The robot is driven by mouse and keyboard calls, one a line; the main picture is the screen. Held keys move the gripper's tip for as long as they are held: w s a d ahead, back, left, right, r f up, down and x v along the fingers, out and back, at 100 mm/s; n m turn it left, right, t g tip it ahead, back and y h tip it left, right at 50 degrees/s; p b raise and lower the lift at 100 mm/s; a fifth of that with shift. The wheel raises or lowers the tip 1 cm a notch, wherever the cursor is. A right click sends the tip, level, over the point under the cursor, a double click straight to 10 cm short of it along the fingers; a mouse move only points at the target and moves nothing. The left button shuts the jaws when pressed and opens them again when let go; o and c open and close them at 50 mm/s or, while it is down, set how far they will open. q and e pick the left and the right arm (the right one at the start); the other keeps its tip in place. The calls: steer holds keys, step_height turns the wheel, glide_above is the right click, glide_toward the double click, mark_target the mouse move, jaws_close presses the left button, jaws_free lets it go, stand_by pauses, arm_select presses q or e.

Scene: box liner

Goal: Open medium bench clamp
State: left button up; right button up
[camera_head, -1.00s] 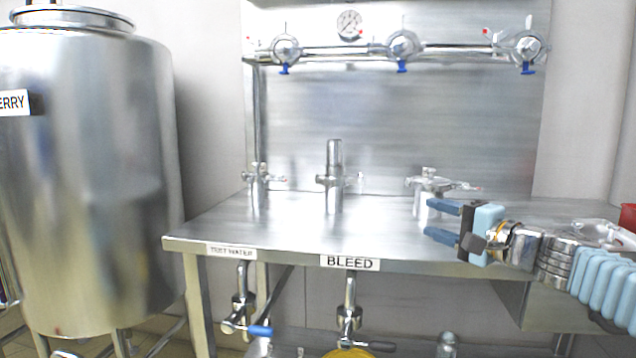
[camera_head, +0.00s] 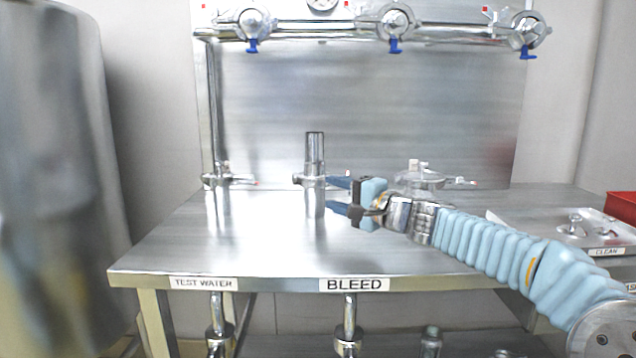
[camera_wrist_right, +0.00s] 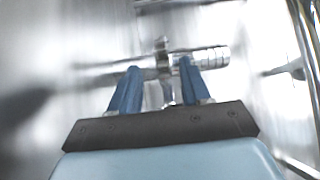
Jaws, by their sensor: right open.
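Three metal clamped fittings stand on the steel bench: one at left (camera_head: 217,180), one in the middle (camera_head: 303,180) with a tall capped tube (camera_head: 315,150), and one at right (camera_head: 418,175). No label tells which is the medium one. My right gripper (camera_head: 334,195) is open, its blue fingers pointing left at the middle fitting. In the right wrist view a blurred clamp (camera_wrist_right: 162,58) and a metal cylinder (camera_wrist_right: 212,57) show just beyond and between the fingertips (camera_wrist_right: 158,84). Whether they touch I cannot tell. The clamp's closure is too small to read. My left gripper is out of view.
The steel bench (camera_head: 180,250) has free room at its front. A pipe with valves (camera_head: 325,30) runs along the back panel. A tank (camera_head: 50,150) stands at left. A tray of small parts (camera_head: 590,230) and a red bin (camera_head: 622,206) are at right.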

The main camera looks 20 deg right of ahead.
mark_target(316, 187)
steer(key=p+x, duration=0.1)
steer(key=x, duration=0.4)
steer(key=shift+w+a, duration=0.1)
steer(key=shift+w, duration=0.05)
jaws_close()
